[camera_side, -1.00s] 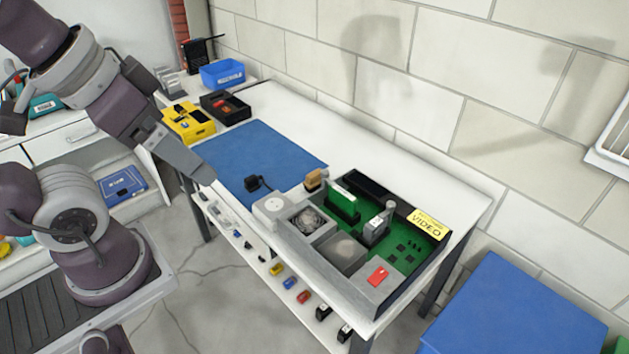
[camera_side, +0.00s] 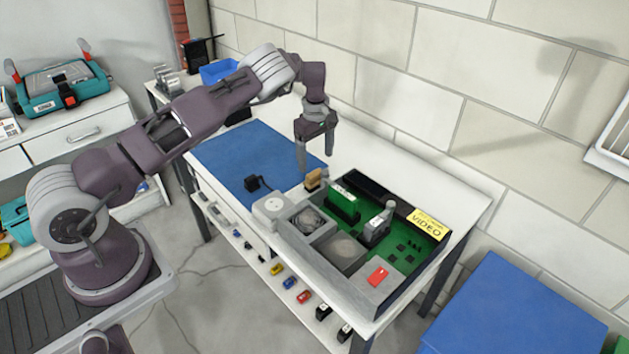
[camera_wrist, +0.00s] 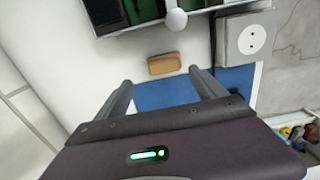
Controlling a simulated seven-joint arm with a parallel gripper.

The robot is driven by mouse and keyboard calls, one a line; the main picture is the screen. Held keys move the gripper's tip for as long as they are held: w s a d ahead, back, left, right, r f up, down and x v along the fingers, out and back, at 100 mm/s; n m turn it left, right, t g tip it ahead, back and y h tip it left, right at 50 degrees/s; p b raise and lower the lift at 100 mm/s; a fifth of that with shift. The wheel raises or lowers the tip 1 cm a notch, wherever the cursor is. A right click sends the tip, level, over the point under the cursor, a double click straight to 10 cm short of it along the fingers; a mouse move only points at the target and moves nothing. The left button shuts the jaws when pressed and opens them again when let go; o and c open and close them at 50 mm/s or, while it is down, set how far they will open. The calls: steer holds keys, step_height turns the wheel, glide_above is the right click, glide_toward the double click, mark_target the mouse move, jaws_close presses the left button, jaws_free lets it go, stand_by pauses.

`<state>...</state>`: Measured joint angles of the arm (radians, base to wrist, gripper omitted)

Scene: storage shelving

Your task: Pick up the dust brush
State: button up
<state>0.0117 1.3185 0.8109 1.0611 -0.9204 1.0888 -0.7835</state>
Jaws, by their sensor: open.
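A small tan block, which looks like the dust brush (camera_side: 314,180), stands on the white table between the blue mat and the open case. My gripper (camera_side: 316,158) is above and just behind it in the side view, fingers pointing down. The wrist view shows the brush (camera_wrist: 164,64) lying crosswise, just beyond the gap between the open fingertips of my gripper (camera_wrist: 160,78). Nothing is between the fingers, and they appear apart from the brush. Its bristles cannot be made out.
The open case (camera_side: 345,290) with a green board (camera_side: 400,255) is close beside the brush. A white socket box (camera_side: 271,208) and a black plug (camera_side: 252,183) are nearby. The blue mat (camera_side: 225,155) is mostly clear. The block wall (camera_side: 420,120) bounds the table's back.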

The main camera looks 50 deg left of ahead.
mark_target(315, 172)
steer(key=f, duration=0.4)
steer(key=s+f, duration=0.1)
steer(key=f, duration=0.2)
steer(key=shift+d, duration=0.25)
steer(key=shift+f, duration=0.45)
steer(key=c, duration=1.4)
steer(key=shift+o, duration=0.2)
steer(key=shift+w+r, duration=0.1)
steer(key=shift+r, duration=0.05)
step_height(315, 172, up, 10)
steer(key=shift+f, duration=0.1)
